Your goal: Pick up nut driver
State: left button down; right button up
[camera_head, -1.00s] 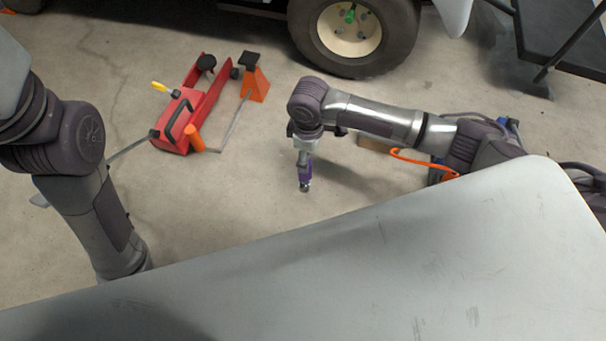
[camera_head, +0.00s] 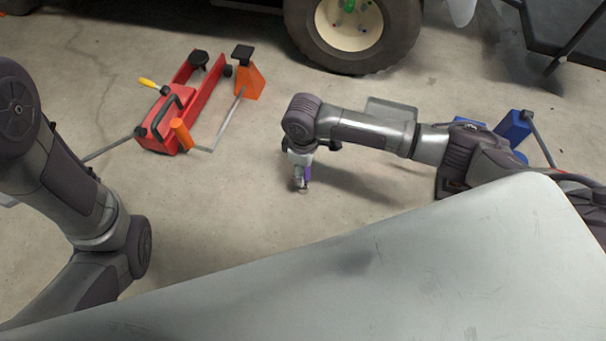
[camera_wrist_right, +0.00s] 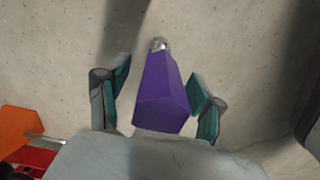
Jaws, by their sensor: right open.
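A tool with a yellow handle (camera_head: 148,83) lies at the left side of the red jack; it may be the nut driver, but it is too small to tell. My right gripper (camera_head: 302,187) points down over the open floor, right of the jack and apart from it. In the right wrist view its teal-padded fingers (camera_wrist_right: 160,88) are spread apart. A purple tapered piece (camera_wrist_right: 162,95) with a round metal tip sits between them; I cannot tell whether it belongs to the gripper. My left gripper is out of view.
The red jack (camera_head: 203,88) has an orange stand (camera_head: 249,82) beside it and grey rods around it. A cart wheel (camera_head: 350,25) stands behind. Blue stands (camera_head: 513,127) are at the right. A grey surface (camera_head: 380,270) fills the foreground. The floor between is clear.

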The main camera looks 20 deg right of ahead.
grip_shut()
dwell(0.3)
jog(key=shift+r, duration=0.2)
